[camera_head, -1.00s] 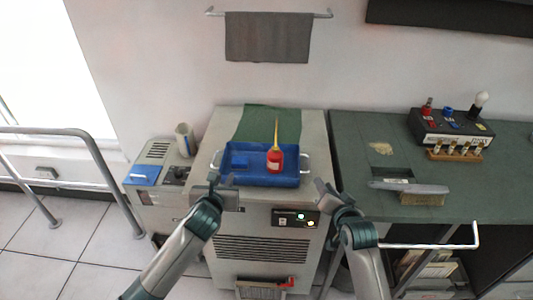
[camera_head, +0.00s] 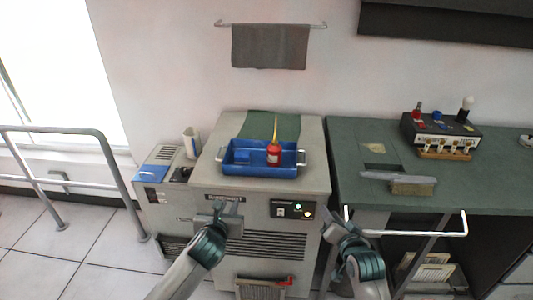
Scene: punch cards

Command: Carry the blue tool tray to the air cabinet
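The blue tool tray (camera_head: 240,169) sits on top of the grey cabinet (camera_head: 205,180), with a light handle at each short end. A red oil can (camera_head: 274,155) with a yellow spout and a small blue item (camera_head: 243,157) are in it. My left gripper (camera_head: 228,210) is in front of the cabinet, below and apart from the tray. My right gripper (camera_head: 335,222) is in front of the cabinet's right edge, also apart from the tray. Its fingers look spread and empty. The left fingers are too small to judge clearly.
A green bench (camera_head: 350,140) to the right bears a brush (camera_head: 412,187) and a black box (camera_head: 440,131) with bulbs. A white rail (camera_head: 425,234) juts from its front. A metal railing (camera_head: 122,180) stands at left. A green mat (camera_head: 272,122) lies behind the tray.

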